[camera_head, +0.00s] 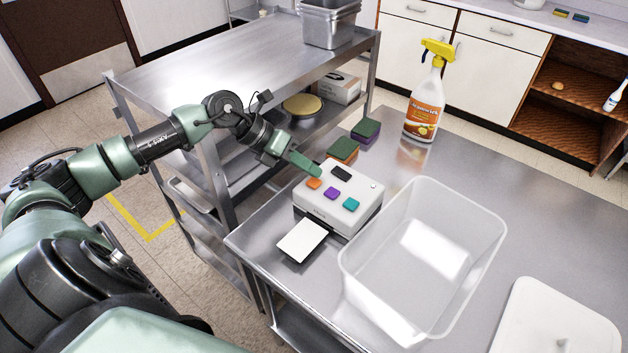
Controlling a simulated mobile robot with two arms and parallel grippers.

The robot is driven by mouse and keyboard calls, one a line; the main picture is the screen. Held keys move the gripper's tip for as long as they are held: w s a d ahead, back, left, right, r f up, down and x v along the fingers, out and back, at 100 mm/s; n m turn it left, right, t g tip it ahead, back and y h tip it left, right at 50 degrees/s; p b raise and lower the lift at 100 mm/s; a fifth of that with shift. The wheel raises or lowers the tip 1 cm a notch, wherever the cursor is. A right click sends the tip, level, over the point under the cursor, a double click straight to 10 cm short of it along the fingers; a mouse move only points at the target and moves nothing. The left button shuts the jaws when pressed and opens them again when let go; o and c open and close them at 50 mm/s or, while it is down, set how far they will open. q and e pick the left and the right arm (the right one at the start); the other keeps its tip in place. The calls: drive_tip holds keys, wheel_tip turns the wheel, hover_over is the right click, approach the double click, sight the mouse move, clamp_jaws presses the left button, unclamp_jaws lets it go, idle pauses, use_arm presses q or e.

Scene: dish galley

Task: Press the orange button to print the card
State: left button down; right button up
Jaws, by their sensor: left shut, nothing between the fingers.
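The white card printer (338,203) sits on the steel table near its left edge. Its top has an orange button (314,184), a purple button (332,193), a teal button (351,204) and a small dark display (341,173). A white card (302,240) lies on a dark tray at the printer's front. My left gripper (316,172) is shut and empty. Its green fingertips are at the printer's upper left, close to the orange button; I cannot tell whether they touch the printer. My right gripper is not in view.
A clear empty bin (420,262) stands right of the printer, with a white lid (555,318) beyond it. Sponges (366,131) and a spray bottle (426,100) stand behind. A steel cart (200,85) is at the left.

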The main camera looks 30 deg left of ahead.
sight(309, 182)
use_arm(q)
drive_tip(key=shift+f, duration=0.1)
idle(0.6)
drive_tip(key=shift+f+b, duration=0.35)
drive_tip(key=shift+b, duration=0.1)
drive_tip(key=shift+f+b, duration=0.4)
drive_tip(key=shift+f, duration=0.1)
idle(0.4)
idle(0.4)
drive_tip(key=shift+r+p, duration=0.55)
drive_tip(key=shift+r, duration=0.4)
drive_tip(key=shift+r+p, duration=1.5)
drive_tip(key=shift+r, duration=1)
drive_tip(key=shift+f, duration=0.1)
